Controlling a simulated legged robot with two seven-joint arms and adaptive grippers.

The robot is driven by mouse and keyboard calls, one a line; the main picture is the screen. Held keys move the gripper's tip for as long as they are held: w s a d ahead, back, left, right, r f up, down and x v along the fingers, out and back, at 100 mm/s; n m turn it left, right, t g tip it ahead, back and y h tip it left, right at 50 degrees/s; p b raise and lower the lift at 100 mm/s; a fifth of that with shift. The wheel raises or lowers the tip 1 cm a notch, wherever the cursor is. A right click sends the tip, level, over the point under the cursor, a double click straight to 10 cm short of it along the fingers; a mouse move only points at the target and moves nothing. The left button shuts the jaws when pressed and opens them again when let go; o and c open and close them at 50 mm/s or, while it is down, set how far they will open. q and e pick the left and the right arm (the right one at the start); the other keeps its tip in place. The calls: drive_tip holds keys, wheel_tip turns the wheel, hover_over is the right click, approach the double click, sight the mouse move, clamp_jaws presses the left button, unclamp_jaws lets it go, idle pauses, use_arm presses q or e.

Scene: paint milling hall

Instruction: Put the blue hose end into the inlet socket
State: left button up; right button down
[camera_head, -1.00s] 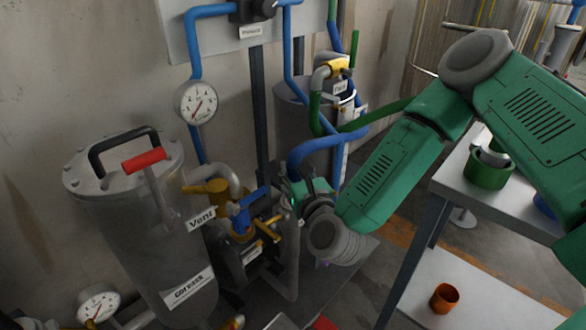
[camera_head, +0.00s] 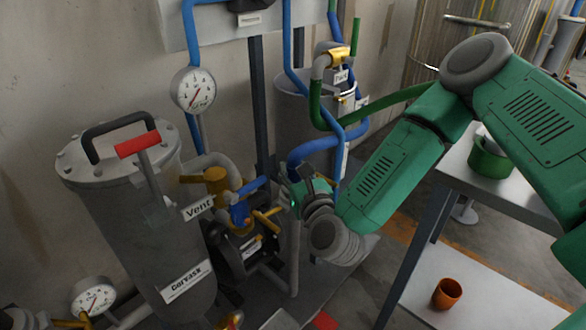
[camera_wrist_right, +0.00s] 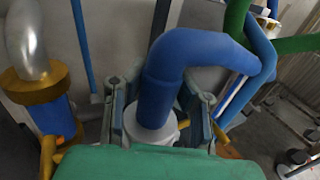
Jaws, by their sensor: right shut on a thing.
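The blue hose (camera_head: 312,150) curves from the drum side down to my right gripper (camera_head: 298,194), beside the pump and its brass valve. In the wrist view the hose (camera_wrist_right: 185,55) bends downward between the two fingers of my right gripper (camera_wrist_right: 158,112), which is shut on its end. A pale collar (camera_wrist_right: 146,131) surrounds the hose's lower end; I cannot tell whether it belongs to the hose or the socket. The inlet socket is not clearly identifiable; a grey upright pipe (camera_head: 294,255) stands just below the gripper. My left gripper is not in view.
A grey vessel (camera_head: 130,215) with a red-handled lever stands at left. A blue-handled brass valve (camera_head: 215,180) is close left of the gripper. A grey drum (camera_head: 295,115) stands behind. A table (camera_head: 450,170) with a green pot (camera_head: 489,160) is at right; an orange cup (camera_head: 447,293) is below.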

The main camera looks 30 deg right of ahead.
drive_tip(key=c, duration=1.3)
unclamp_jaws()
drive_tip(key=shift+o, duration=0.2)
drive_tip(key=shift+f, duration=0.1)
drive_tip(key=shift+s, duration=0.3)
drive_tip(key=s, duration=0.5)
drive_tip(key=s+a, duration=0.1)
drive_tip(key=s, duration=0.1)
drive_tip(key=shift+s, duration=0.15)
